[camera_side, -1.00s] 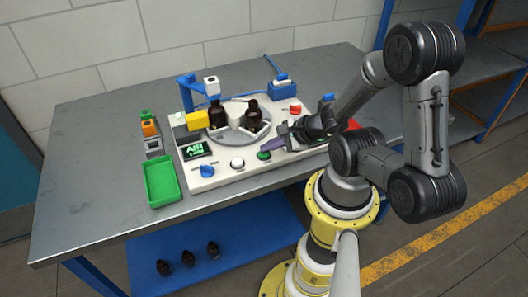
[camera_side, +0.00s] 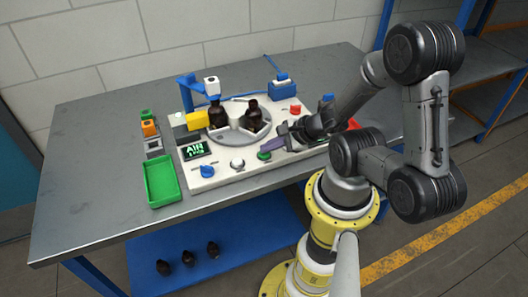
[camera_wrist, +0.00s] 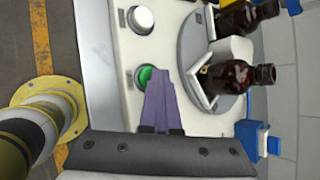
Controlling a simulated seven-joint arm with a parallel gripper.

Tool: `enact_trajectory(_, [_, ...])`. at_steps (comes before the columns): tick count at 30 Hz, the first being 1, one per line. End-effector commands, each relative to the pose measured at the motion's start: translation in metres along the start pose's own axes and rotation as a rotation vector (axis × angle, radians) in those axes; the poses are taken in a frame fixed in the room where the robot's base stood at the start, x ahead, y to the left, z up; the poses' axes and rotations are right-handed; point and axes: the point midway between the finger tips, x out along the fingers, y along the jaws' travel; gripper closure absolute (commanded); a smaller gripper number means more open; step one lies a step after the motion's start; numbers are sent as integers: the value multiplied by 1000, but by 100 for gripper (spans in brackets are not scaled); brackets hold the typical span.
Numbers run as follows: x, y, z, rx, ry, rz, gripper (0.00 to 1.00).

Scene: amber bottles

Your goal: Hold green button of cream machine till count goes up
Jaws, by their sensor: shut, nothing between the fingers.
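The cream machine (camera_side: 222,176) sits on the metal table. Its green button (camera_side: 264,155) is on the front right of the panel; in the wrist view the green button (camera_wrist: 146,76) is partly covered by my fingertips. My gripper (camera_side: 264,146) is shut with nothing between its purple fingers. In the wrist view the fingertips (camera_wrist: 158,82) overlap the button's edge; I cannot tell whether they touch it. The dark display (camera_side: 195,151) shows green text, "AIR" over a second line too small to read surely. Two amber bottles (camera_side: 217,115) (camera_side: 253,117) stand on the grey turntable (camera_side: 232,136).
A white button (camera_side: 237,164) and a blue knob (camera_side: 207,171) are left of the green button. A red button (camera_side: 295,109) is at the back right. A green tray (camera_side: 161,181) lies left of the machine. Several dark bottles stand on the blue lower shelf (camera_side: 190,238).

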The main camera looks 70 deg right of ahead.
Motion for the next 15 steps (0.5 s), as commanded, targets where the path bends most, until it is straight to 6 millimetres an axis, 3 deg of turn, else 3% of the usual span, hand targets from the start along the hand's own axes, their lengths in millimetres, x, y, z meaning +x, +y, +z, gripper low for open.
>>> enact_trajectory(15, [-10,-7,7,0,0,2,100])
